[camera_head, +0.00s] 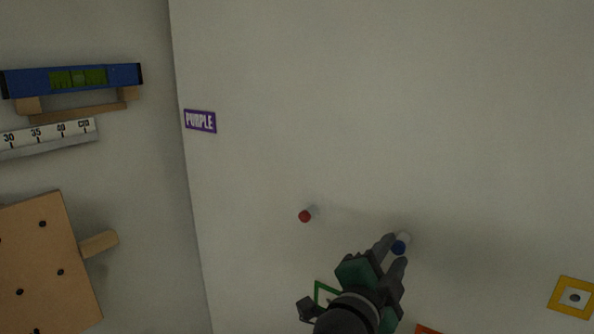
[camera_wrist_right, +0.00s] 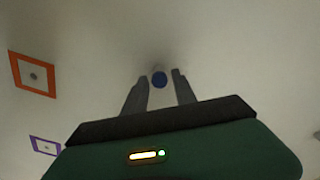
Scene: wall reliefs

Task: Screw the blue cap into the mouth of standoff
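The blue cap (camera_head: 399,247) sits at the front end of a short pale standoff (camera_head: 404,239) on the wall. I cannot tell how far it is screwed in. My right gripper (camera_head: 396,250) reaches up from below, with one fingertip on each side of the cap. In the right wrist view the blue cap (camera_wrist_right: 160,79) shows between the fingertips (camera_wrist_right: 160,77), with a gap on both sides, so the gripper looks open. The standoff is mostly hidden behind the cap there. My left gripper is not in view.
A red-capped standoff (camera_head: 305,215) stands left of my gripper. A green frame (camera_head: 322,291) is partly behind my gripper. A yellow square frame (camera_head: 574,297) is at lower right, a purple sign (camera_head: 200,121) at upper left. A level (camera_head: 72,79) and pegboard (camera_head: 42,262) are on the left wall.

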